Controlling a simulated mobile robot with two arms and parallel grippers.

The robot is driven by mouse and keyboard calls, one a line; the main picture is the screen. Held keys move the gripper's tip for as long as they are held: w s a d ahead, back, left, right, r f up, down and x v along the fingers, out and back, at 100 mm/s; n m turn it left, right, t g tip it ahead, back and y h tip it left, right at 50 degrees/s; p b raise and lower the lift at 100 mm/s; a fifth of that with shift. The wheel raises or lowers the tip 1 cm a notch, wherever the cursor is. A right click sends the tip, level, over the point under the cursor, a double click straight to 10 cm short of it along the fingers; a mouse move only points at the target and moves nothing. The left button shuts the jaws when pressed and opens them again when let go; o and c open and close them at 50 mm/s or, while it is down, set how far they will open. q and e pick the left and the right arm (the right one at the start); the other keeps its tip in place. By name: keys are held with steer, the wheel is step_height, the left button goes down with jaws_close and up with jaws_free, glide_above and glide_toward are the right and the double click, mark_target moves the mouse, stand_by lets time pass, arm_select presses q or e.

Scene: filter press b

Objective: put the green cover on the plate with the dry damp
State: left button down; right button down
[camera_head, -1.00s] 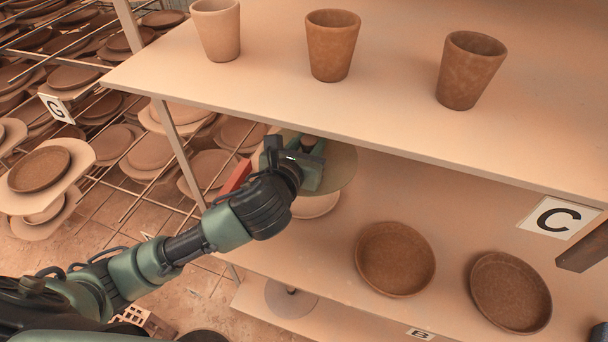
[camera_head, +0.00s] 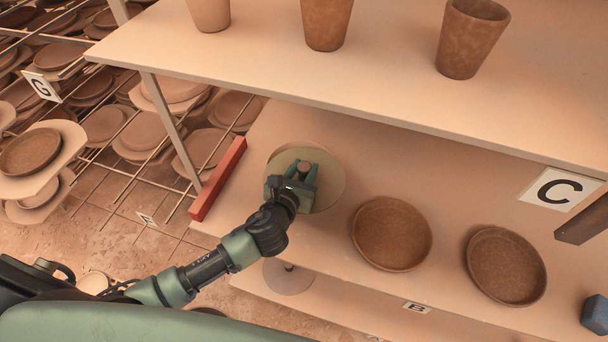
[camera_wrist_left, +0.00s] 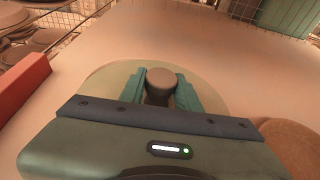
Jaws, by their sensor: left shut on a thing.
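The green cover (camera_head: 330,184) is a round, see-through greenish disc with a dark knob in its middle. My left gripper (camera_head: 304,170) is shut on the knob, and the cover is level over the left part of the middle shelf. The wrist view also shows the knob (camera_wrist_left: 160,84) between the two green fingers. The pale plate seen there earlier is now hidden under the cover and gripper. I cannot tell whether the cover rests or hangs just above. A medium brown plate (camera_head: 392,234) and a darker brown plate (camera_head: 508,266) lie uncovered to the right. My right gripper is out of view.
The upper shelf (camera_head: 370,85) overhangs behind the cover and holds three cups. A red bar (camera_head: 218,180) lies at the shelf's left end. A clear disc (camera_head: 287,276) is on the lower shelf. Sign C (camera_head: 560,189) is at right. Racks of plates stand left.

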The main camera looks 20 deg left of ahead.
arm_select(q)
step_height(320, 180, down, 2)
steer(key=shift+f, duration=0.1)
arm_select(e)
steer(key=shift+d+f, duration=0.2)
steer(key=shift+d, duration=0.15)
arm_select(q)
steer(key=c, duration=1)
jaws_free()
steer(key=shift+f, duration=0.1)
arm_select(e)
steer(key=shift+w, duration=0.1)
